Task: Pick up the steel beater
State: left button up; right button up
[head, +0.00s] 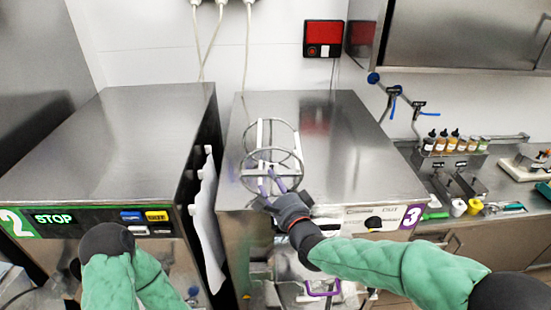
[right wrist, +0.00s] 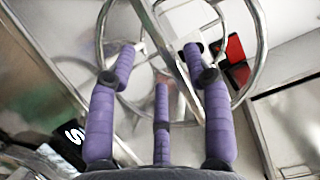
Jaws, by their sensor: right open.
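The steel beater (head: 297,148), an open frame of rings and flat bars, is on the steel top of freezer 3, near its front edge. My right gripper (head: 272,184) is at the near end of the beater, with its purple fingers overlapping the lower ring in the picture. In the right wrist view the gripper (right wrist: 160,62) has its fingers spread, and the beater (right wrist: 262,40) fills the space beyond and between them. I cannot tell whether any finger touches it. My left arm shows at lower left, but its gripper does not show.
Freezer 2 (head: 120,130) with a lit STOP panel stands to the left, beyond a narrow gap with white sheets (head: 203,215). A counter with sauce bottles (head: 441,141) is at right. The freezer top behind the beater is clear. A red box (head: 324,33) hangs on the wall.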

aim_at(263, 173)
jog(key=shift+a+r, duration=0.15)
jog(key=shift+a, duration=0.15)
jog(key=p+x, duration=0.2)
jog(key=x, duration=0.2)
jog(key=shift+r, duration=0.1)
jog(key=shift+w+a, duration=0.25)
jog(key=shift+w, duration=0.1)
grip_shut()
